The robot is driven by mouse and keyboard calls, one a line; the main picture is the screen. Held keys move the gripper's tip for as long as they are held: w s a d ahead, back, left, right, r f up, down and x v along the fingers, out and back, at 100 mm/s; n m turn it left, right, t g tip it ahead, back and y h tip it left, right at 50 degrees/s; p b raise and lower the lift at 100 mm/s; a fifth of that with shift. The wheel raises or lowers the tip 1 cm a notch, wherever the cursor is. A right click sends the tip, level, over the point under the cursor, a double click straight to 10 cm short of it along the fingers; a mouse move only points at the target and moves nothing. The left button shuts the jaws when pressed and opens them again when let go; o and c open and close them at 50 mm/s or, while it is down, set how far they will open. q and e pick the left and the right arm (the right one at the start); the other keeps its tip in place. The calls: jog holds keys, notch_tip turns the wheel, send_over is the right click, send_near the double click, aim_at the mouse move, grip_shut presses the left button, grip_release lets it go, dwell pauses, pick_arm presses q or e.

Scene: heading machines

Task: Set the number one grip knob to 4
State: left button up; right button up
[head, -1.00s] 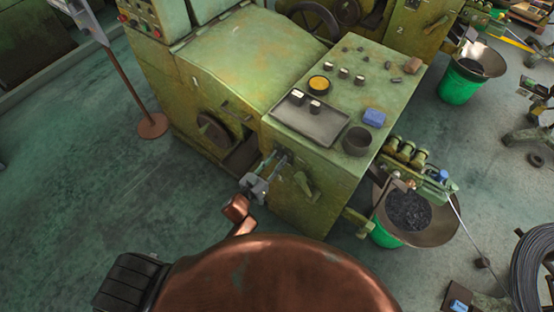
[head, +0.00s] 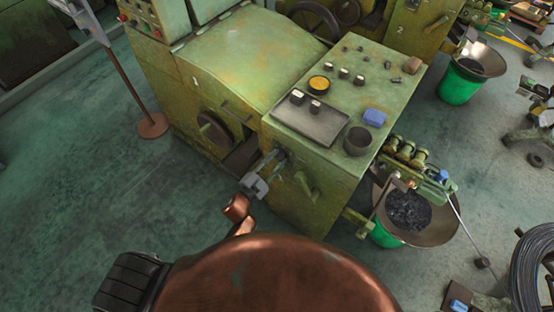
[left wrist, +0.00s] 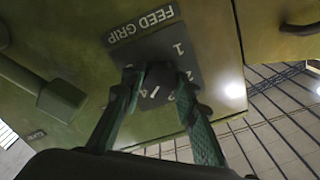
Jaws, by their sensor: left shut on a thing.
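The green machine marked 1 (head: 240,60) stands ahead of me. My left gripper (head: 279,158) reaches its front face beside a lever handle. In the left wrist view, a dark plate lettered FEED GRIP (left wrist: 142,25) carries a dial with numbers; 1, 2 and 4 can be read, partly covered by the fingers. My left gripper (left wrist: 158,84) is shut on the small dark grip knob (left wrist: 155,80) in front of this plate. The fingers cover much of the knob, and I cannot tell which number it points to. In the head view the knob is hidden. My right gripper is not in view.
The lever handle (head: 306,186) sticks out just right of the gripper. A dark tray (head: 311,120) and a dark cup (head: 357,141) sit on the machine's top. A bowl of dark parts (head: 408,210) stands at right.

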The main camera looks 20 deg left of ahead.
pick_arm(q)
jog(key=shift+m, duration=0.5)
jog(key=o, duration=1.2)
jog(key=shift+c, duration=0.2)
jog(key=v, duration=1.2)
